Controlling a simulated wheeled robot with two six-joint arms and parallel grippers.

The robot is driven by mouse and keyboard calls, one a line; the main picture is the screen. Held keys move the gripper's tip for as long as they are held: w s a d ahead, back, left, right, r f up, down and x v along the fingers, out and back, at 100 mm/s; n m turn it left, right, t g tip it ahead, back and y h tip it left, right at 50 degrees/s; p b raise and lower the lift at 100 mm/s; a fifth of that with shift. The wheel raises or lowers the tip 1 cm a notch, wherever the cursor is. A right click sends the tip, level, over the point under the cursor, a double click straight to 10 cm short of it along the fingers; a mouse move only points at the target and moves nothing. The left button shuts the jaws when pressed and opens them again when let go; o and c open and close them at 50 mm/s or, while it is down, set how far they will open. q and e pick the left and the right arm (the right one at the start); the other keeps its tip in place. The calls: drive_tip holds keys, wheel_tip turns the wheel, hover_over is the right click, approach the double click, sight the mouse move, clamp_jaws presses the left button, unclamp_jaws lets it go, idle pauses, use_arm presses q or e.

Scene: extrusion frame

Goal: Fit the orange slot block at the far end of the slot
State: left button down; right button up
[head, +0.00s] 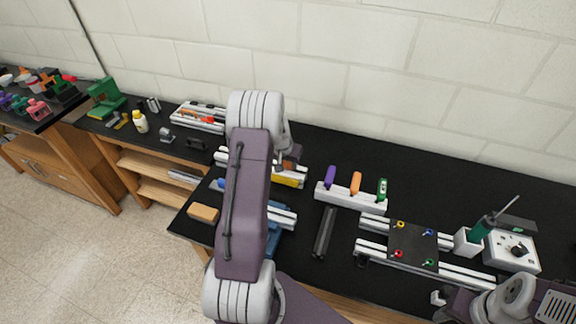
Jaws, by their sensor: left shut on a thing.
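My left gripper (288,162) is over the far workbench, behind my forearm, which hides much of it. It is shut on a small orange-brown piece that looks like the orange slot block (291,167); only a little of it shows. Just below is a light slotted extrusion (228,158), partly hidden by my arm, with a yellow block (291,181) at its right end. I cannot tell whether the held piece touches the extrusion.
A white rack (337,196) with purple, orange and green upright pieces stands to the right. An orange-tan block (203,214) lies at the front left edge.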

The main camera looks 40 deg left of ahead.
use_arm(q)
drive_tip(key=shift+r, duration=0.55)
wheel_tip(320, 180, up, 3)
drive_tip(key=shift+r+b, duration=0.1)
drive_tip(key=shift+b, duration=0.3)
drive_tip(key=w+d+r+b, duration=0.1)
drive_tip(key=w+d+r, duration=0.2)
drive_tip(key=d+r, duration=0.3)
drive_tip(key=d, duration=0.5)
drive_tip(key=shift+w+r, duration=0.15)
drive_tip(key=shift+r, duration=0.25)
drive_tip(key=shift+d, duration=0.1)
